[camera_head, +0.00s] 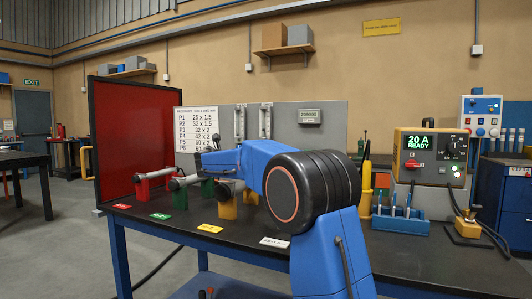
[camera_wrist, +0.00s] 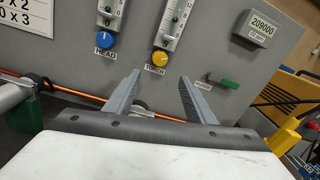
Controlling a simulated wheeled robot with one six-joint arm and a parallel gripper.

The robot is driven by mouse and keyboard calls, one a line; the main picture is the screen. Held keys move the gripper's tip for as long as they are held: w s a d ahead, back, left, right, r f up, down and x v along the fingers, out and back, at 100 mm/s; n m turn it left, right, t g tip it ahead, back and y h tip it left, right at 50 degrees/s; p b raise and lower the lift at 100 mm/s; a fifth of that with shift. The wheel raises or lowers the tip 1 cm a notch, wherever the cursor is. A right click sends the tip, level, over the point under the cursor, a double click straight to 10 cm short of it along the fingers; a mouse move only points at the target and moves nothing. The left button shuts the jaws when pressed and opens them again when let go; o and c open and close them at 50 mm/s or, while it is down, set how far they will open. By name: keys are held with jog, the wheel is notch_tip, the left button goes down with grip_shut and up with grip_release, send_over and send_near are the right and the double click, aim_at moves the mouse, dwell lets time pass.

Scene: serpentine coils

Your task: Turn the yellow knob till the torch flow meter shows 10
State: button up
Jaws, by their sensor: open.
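The yellow knob (camera_wrist: 159,58) sits on the grey panel under the right-hand flow meter (camera_wrist: 173,24), above a label that reads TORCH. The meter's scale shows only in its lower part in the wrist view, and I cannot read its level. The torch flow meter also shows, small, in the head view (camera_head: 265,121). My gripper (camera_wrist: 160,77) is open and empty, its two fingers pointing toward the panel. In the picture the knob appears just above and between the fingertips, apart from them. In the head view my arm hides most of the gripper.
A blue knob (camera_wrist: 105,40) labelled HEAD is left of the yellow one. A green lever (camera_wrist: 224,84) is to the right, near a PURGE label. A display (camera_wrist: 262,28) reads 209000. Pipe stands (camera_head: 150,182) occupy the bench.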

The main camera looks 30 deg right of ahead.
jog(key=x, duration=1.4)
jog(key=c, duration=1)
jog(key=shift+c, duration=0.2)
jog(key=shift+m, duration=0.4)
jog(key=shift+a+m, duration=0.1)
jog(key=shift+m, duration=2.5)
